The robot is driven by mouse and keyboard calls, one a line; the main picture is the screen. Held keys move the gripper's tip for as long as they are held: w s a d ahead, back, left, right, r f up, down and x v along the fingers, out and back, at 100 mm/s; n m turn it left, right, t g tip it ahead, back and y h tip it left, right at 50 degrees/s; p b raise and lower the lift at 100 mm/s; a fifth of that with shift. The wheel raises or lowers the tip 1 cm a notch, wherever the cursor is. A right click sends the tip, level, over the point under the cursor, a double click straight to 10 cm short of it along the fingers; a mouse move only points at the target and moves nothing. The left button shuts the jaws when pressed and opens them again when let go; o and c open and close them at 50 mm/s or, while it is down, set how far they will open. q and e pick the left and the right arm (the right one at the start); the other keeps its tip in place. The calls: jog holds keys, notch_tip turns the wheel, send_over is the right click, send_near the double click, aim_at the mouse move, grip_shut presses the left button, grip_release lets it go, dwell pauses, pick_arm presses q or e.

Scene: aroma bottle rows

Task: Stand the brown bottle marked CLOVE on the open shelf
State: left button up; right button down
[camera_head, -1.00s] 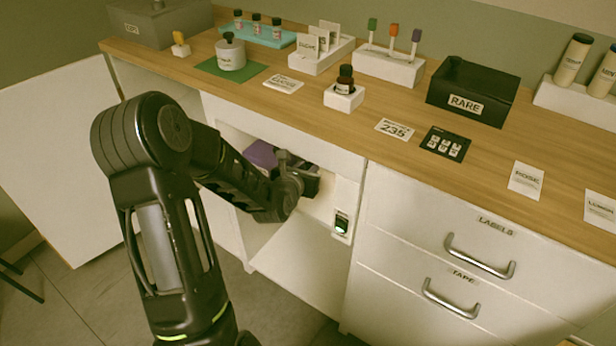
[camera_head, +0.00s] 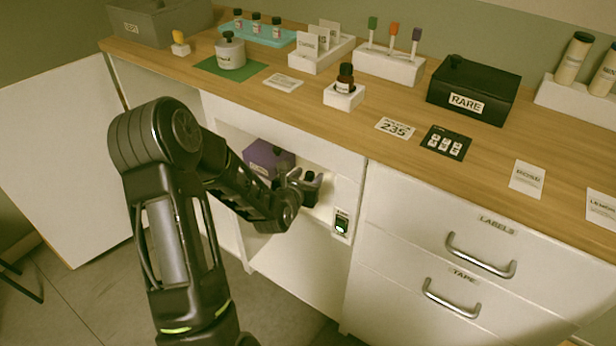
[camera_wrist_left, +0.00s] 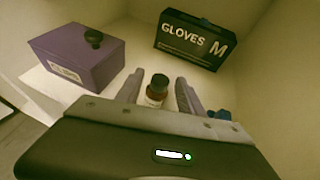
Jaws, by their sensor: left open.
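My left gripper (camera_head: 308,183) is inside the open cabinet compartment below the counter. Its two fingers are apart in the left wrist view (camera_wrist_left: 160,80). A small brown bottle (camera_wrist_left: 155,91) with a dark cap and pale label stands upright between them on the shelf (camera_wrist_left: 120,94); I cannot read its label, and its lower part is hidden by the gripper. Another brown bottle (camera_head: 344,78) with a dark cap stands on a white block (camera_head: 343,98) on the counter. My right gripper is not in view.
A purple box (camera_head: 268,158) with a dark knob stands left in the compartment. A black GLOVES box (camera_wrist_left: 190,40) stands at its back. A small device with a green light (camera_head: 341,223) is on the frame at right. The RARE box (camera_head: 472,92) and cards occupy the counter.

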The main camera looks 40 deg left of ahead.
pick_arm(q)
jog(key=shift+r, duration=0.1)
jog(key=p+v, duration=1)
jog(key=v, duration=0.2)
jog(key=shift+p, duration=0.35)
dwell(0.7)
